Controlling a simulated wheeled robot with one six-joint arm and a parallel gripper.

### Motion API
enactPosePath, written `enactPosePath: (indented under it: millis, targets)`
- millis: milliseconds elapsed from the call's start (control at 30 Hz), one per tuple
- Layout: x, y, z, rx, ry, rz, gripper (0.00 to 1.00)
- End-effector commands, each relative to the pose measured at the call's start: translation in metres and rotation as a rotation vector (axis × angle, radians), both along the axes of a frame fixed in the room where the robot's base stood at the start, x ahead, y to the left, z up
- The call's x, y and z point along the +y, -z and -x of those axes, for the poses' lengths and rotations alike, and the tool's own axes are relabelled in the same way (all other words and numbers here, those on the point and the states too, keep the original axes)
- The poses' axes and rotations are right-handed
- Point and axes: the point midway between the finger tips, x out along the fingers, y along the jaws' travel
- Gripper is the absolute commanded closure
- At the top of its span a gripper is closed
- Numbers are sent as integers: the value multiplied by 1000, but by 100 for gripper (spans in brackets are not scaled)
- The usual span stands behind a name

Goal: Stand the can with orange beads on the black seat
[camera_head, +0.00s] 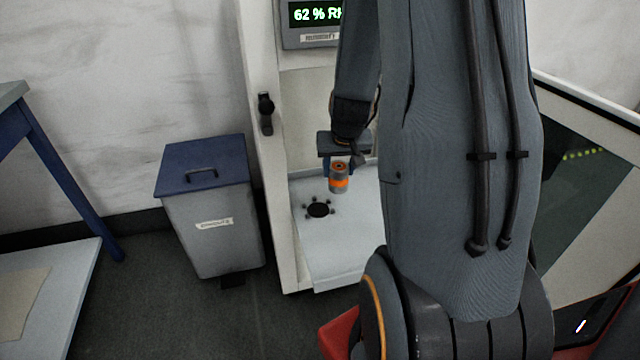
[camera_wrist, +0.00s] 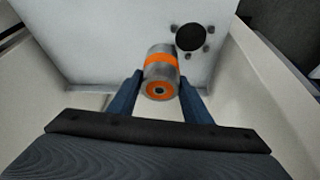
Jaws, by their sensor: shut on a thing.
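The can with orange beads (camera_head: 339,178) is grey with an orange band and an orange ring on its top. It also shows in the wrist view (camera_wrist: 160,70). My gripper (camera_head: 338,172) is shut on the can, with one blue finger on each side of it in the wrist view (camera_wrist: 158,88). The can looks upright and appears held above the shelf. The black seat (camera_head: 318,210) is a dark disc ringed by several small dark knobs, lower left of the can in the head view. In the wrist view the seat (camera_wrist: 189,38) is up and right of the can, uncovered.
The seat is on a pale shelf (camera_head: 335,245) inside a white cabinet (camera_head: 268,170) with side walls. A display (camera_head: 313,22) reading 62 % is above. A grey bin (camera_head: 213,220) with a blue lid stands left of the cabinet. A table (camera_head: 60,270) is at far left.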

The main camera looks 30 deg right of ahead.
Motion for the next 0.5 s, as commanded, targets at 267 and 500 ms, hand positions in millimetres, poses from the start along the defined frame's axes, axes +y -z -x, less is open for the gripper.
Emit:
enactPosePath:
  millis: [267, 500]
  targets:
    - [25, -3, -7, 0, -2, -2, 84]
    - [54, -2, -15, 0, -2, -2, 84]
